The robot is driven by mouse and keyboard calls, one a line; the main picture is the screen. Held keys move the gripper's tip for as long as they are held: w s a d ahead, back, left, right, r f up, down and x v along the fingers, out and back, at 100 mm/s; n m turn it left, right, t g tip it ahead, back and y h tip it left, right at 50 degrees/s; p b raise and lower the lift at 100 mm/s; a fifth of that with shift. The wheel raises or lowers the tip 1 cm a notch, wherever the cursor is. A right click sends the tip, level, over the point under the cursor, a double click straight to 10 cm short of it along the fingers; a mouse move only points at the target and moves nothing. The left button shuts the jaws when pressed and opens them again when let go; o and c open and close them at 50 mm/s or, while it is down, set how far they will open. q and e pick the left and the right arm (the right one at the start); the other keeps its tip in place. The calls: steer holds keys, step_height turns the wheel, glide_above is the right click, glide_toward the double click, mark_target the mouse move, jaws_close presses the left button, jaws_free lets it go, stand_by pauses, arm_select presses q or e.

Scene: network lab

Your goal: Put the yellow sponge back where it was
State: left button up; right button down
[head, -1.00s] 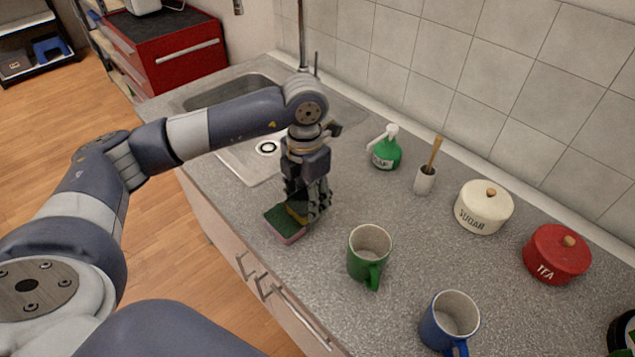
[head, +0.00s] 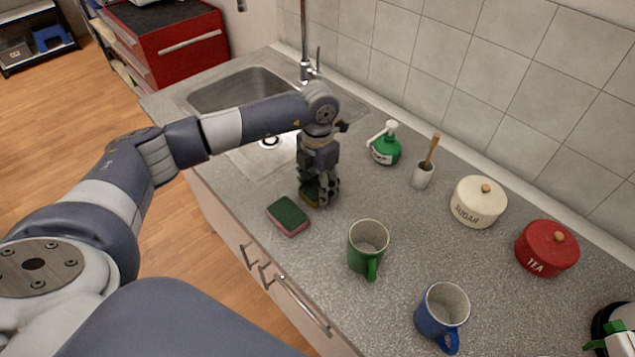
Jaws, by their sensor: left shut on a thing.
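My left gripper (head: 320,192) points down at the counter, right of the sink, and is shut on the yellow sponge (head: 308,197). Only a small yellow and dark edge of that sponge shows between and beside the fingers; the rest is hidden. I cannot tell whether it touches the counter. A second sponge (head: 288,215), pink with a dark green top, lies flat on the counter to the lower left of the gripper, apart from it.
A green mug (head: 367,248) and a blue mug (head: 441,315) stand in front. A green soap bottle (head: 386,149), a brush holder (head: 423,176), a sugar pot (head: 478,204) and a tea pot (head: 547,248) line the wall side. The sink (head: 235,92) is behind left.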

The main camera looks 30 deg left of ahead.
mark_target(318, 186)
arm_select(q)
steer(key=o, duration=0.9)
steer(key=shift+r, duration=0.15)
steer(key=shift+r, duration=0.3)
step_height(318, 186, up, 11)
steer(key=b, duration=0.2)
steer(key=shift+r+b, duration=0.15)
steer(key=shift+b, duration=0.25)
steer(key=shift+r, duration=0.1)
